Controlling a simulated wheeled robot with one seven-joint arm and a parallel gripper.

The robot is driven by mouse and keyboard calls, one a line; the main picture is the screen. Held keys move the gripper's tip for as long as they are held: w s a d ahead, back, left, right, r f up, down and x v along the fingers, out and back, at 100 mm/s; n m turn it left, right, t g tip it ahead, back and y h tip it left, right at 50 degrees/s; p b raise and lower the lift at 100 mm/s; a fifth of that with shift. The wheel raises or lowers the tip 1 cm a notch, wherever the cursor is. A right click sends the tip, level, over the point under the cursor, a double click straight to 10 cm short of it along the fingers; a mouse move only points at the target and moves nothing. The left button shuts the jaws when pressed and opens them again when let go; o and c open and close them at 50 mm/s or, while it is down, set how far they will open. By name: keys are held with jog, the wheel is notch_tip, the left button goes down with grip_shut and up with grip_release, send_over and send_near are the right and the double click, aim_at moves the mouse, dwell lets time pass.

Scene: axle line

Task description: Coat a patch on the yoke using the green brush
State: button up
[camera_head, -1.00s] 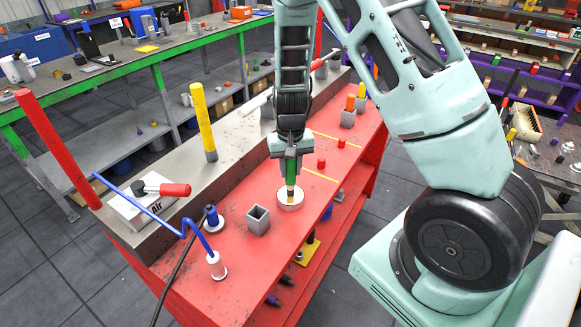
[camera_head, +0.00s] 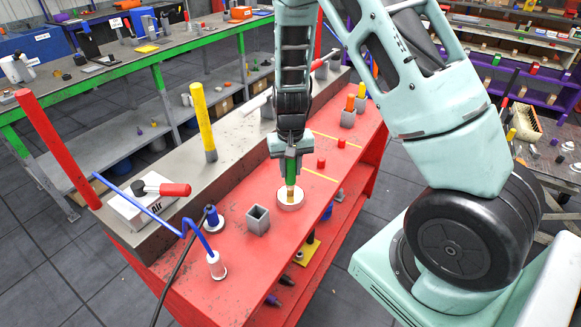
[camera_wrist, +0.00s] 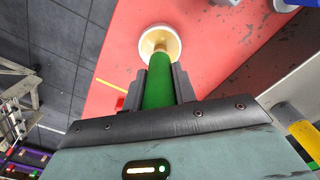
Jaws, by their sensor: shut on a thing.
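My gripper (camera_head: 290,160) points down over the red bench top and is shut on the green brush (camera_head: 291,178). The green handle (camera_wrist: 158,82) sits between the fingers in the wrist view. The brush's lower end is in a round white dish (camera_head: 291,204) with pale yellowish contents; the dish also shows in the wrist view (camera_wrist: 147,38). The bristles are hidden, and I cannot tell how deep they sit. I cannot identify the yoke with certainty.
An empty grey square holder (camera_head: 257,219) and a blue bent rod on a white base (camera_head: 217,266) stand left of the dish. Small red pieces (camera_head: 321,162) and holders with orange (camera_head: 350,103) and yellow brushes stand farther back. A grey ledge (camera_head: 235,135) borders the bench.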

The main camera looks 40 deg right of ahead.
jog(key=shift+r+p, duration=2.9)
jog(key=shift+r, duration=0.6)
